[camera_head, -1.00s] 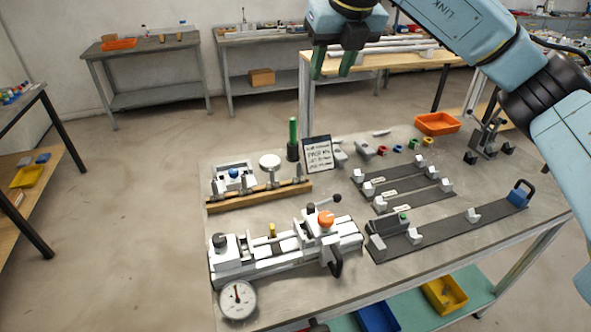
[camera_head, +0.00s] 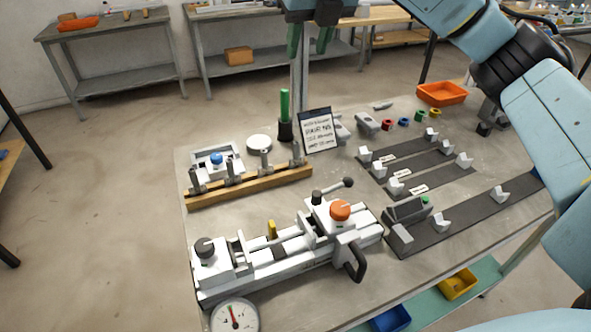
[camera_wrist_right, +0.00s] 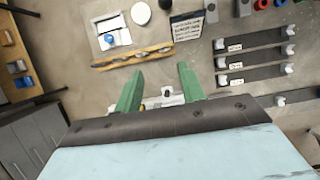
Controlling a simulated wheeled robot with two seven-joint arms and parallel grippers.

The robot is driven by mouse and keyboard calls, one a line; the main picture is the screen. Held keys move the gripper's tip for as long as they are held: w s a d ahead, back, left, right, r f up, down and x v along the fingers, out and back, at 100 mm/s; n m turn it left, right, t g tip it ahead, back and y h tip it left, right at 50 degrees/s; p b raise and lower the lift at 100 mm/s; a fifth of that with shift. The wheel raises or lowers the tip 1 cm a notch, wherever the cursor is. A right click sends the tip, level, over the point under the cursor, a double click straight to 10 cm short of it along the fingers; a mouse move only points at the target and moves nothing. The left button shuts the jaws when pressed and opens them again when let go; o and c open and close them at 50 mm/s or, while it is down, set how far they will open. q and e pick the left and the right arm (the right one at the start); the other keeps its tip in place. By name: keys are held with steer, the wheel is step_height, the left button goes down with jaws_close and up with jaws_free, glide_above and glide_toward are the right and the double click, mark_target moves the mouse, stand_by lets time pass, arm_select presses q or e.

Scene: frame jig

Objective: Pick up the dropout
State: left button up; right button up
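I cannot tell for sure which part is the dropout. Several small grey metal pieces stand upright along a wooden rack (camera_head: 250,187) at the left of the bench; the rack also shows in the right wrist view (camera_wrist_right: 133,57). My left gripper is not in view.
A white jig (camera_head: 285,255) with an orange knob and a dial gauge (camera_head: 234,317) fills the bench front. A green post (camera_head: 285,110), a sign (camera_head: 319,131), dark strips with white blocks (camera_head: 430,180) and an orange tray (camera_head: 441,93) stand behind and right.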

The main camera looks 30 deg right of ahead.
step_height(320, 180, down, 9)
steer(key=b, duration=0.7)
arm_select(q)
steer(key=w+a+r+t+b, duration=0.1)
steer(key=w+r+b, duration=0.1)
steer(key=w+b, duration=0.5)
arm_select(e)
steer(key=p, duration=0.2)
glide_toward(297, 144)
steer(key=b+x, duration=0.1)
steer(key=x, duration=0.4)
steer(key=shift+w+f+b, duration=0.15)
steer(key=shift+b, duration=0.15)
steer(key=b+x, duration=0.1)
steer(key=x, duration=0.3)
steer(key=shift+w+f+b, duration=0.1)
steer(key=shift+f+b, duration=0.2)
steer(key=shift+f, duration=0.1)
steer(key=shift+w+f, duration=0.2)
steer(key=shift+f, duration=0.3)
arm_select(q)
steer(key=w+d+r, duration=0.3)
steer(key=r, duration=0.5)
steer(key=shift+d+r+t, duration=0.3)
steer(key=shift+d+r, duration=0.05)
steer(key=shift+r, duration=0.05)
arm_select(e)
steer(key=shift+c, duration=0.4)
jaws_close()
